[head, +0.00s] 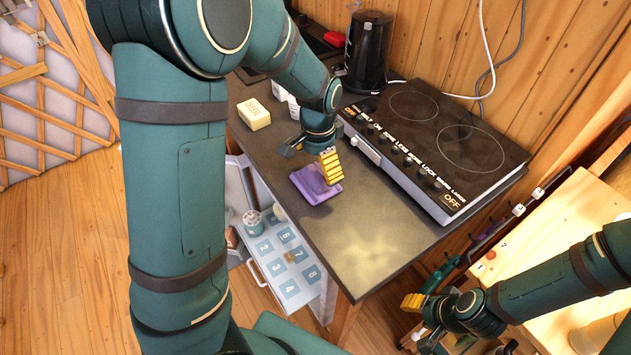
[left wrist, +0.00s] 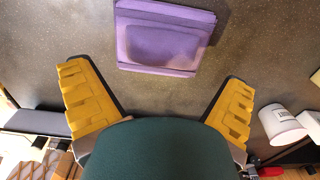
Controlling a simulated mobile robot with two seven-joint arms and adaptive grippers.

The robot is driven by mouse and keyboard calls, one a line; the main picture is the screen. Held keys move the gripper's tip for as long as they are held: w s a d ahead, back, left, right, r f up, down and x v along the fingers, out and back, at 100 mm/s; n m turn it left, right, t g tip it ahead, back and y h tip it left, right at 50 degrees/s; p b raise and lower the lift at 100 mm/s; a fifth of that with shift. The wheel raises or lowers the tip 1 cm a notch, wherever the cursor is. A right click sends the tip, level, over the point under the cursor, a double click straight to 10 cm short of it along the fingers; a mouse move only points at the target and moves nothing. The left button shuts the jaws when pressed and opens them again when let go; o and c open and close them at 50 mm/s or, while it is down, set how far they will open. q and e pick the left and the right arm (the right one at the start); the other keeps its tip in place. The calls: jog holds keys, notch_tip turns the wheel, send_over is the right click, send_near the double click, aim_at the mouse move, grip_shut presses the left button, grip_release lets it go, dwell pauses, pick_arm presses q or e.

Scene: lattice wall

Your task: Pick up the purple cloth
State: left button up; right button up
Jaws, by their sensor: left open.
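The purple cloth (head: 305,184) lies folded flat on the dark countertop, near its front edge. In the left wrist view the purple cloth (left wrist: 165,42) shows at the top centre, just beyond the fingertips. My left gripper (head: 311,160) is open above the cloth, its yellow-padded finger covering part of it. In the left wrist view the yellow fingers of my left gripper (left wrist: 158,80) are wide apart with nothing between them. My right gripper (head: 422,320) is at the lower right, away from the cloth, with its fingers apart and empty.
A black cooktop (head: 440,140) stands right of the cloth. A pale yellow block (head: 254,114) lies on the counter behind my left gripper. An open drawer (head: 285,262) with numbered squares sticks out below the counter. The counter (head: 375,235) is clear in front of the cloth.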

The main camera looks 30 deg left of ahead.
aim_at(317, 172)
pick_arm(q)
notch_tip(317, 172, down, 4)
jog(key=shift+f+b, duration=0.1)
jog(key=shift+b, duration=0.35)
jog(key=c, duration=1.3)
jog(key=shift+o, duration=0.2)
notch_tip(317, 172, up, 10)
jog(key=shift+f+p, duration=0.25)
jog(key=shift+p, duration=0.95)
jog(key=shift+r, duration=0.35)
